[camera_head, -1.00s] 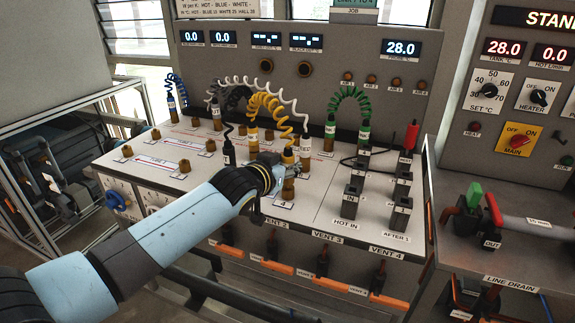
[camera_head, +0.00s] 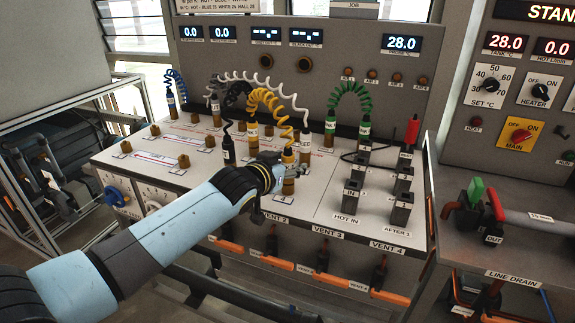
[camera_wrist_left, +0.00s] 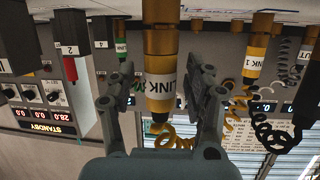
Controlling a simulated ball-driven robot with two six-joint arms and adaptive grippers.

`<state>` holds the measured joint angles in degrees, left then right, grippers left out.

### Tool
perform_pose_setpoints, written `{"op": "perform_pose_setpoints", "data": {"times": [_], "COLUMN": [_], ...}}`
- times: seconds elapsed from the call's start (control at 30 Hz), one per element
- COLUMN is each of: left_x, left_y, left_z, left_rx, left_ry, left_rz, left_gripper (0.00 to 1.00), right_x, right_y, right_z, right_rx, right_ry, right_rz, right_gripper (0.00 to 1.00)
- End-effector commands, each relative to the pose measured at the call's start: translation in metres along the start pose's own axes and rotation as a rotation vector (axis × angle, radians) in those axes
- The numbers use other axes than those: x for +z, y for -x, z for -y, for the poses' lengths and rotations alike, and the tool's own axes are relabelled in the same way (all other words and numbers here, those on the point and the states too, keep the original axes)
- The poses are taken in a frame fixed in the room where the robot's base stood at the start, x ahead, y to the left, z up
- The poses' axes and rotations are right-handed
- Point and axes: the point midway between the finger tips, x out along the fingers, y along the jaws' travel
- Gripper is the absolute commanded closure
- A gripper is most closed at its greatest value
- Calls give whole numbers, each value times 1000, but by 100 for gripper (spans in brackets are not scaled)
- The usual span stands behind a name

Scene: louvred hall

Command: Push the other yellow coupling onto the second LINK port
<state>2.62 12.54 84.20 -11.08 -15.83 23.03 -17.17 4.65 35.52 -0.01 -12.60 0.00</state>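The yellow coupling (camera_head: 288,157) marked LINK stands upright in line with a brass port (camera_head: 288,186) near the panel's front edge. In the upside-down wrist view the yellow coupling (camera_wrist_left: 160,92) meets the brass port (camera_wrist_left: 159,42); I cannot tell how deeply it is seated. My left gripper (camera_head: 280,172) is around it, and in the wrist view the left gripper's fingers (camera_wrist_left: 165,82) stand apart with a gap on each side. The LINK 1 yellow coupling (camera_head: 252,134) is on a port behind; it also shows in the wrist view (camera_wrist_left: 250,66). My right gripper is out of view.
A black coupling (camera_head: 228,150) stands left of my gripper, and a white coupling (camera_head: 305,147) close to its right. Green couplings (camera_head: 330,128) and black sockets (camera_head: 351,195) stand farther right. Coiled hoses arch above. Bare panel (camera_head: 318,200) lies right of the gripper.

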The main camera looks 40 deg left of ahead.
Motion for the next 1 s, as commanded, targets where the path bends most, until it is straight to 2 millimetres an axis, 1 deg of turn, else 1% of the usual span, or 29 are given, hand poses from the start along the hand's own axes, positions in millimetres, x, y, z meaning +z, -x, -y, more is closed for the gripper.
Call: {"op": "perform_pose_setpoints", "data": {"times": [0.17, 0.27, 0.5, 0.7, 0.8, 1.0], "left_x": [-1, -8, -30, -41, -42, -41], "left_y": [2, 10, 36, 54, 57, 57], "left_z": [0, 0, 1, 2, 2, 2], "left_rx": [0, 0, 0, 0, 0, 0], "left_ry": [0, 0, 0, 0, 0, 0], "left_rz": [1, 2, 1, 2, 1, 1], "left_gripper": [47, 47, 47, 47, 47, 47], "right_x": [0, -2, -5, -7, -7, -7], "right_y": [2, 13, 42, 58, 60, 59], "right_z": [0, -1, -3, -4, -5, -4], "right_rx": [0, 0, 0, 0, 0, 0], "right_ry": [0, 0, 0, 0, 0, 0], "right_rz": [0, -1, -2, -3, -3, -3], "right_gripper": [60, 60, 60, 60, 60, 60]}}
